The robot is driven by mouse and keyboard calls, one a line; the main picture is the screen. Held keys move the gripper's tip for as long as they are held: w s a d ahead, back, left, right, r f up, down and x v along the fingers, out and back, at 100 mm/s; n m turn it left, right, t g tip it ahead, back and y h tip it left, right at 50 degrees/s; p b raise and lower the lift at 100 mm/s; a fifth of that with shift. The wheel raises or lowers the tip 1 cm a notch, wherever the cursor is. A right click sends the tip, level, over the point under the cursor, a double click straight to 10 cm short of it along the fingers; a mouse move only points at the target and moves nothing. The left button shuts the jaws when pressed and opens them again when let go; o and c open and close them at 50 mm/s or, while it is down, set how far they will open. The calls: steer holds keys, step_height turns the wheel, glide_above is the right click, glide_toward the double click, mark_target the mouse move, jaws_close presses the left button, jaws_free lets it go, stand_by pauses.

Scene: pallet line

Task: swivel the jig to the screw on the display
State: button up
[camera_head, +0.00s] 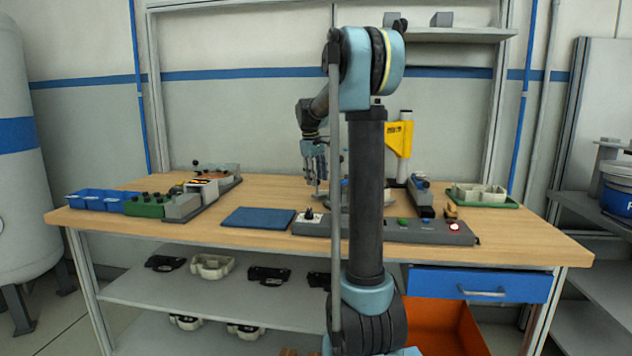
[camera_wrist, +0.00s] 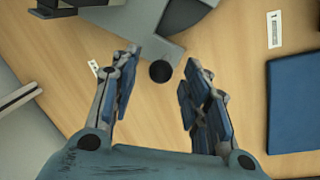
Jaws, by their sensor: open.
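The jig seems to be the grey plate (camera_wrist: 120,20) at the top of the wrist view, with a dark round knob (camera_wrist: 160,71) at its near end. My gripper (camera_wrist: 158,92) is open and empty, its two blue-padded fingers on either side of the knob in the picture; I cannot tell the height gap. In the head view my gripper (camera_head: 316,182) hangs over the middle of the bench, and my arm hides much of the jig. I cannot make out a display showing a screw.
A blue mat (camera_head: 259,218) lies left of a grey button panel (camera_head: 430,233) on the wooden bench (camera_head: 500,240). Blue bins (camera_head: 95,201) stand at the left end, a green tray (camera_head: 482,203) at the right. A yellow bracket (camera_head: 398,137) on a post rises behind my arm.

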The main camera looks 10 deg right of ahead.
steer(key=shift+f, duration=0.45)
jaws_close()
steer(key=shift+w+d, duration=0.1)
steer(key=shift+w, duration=0.05)
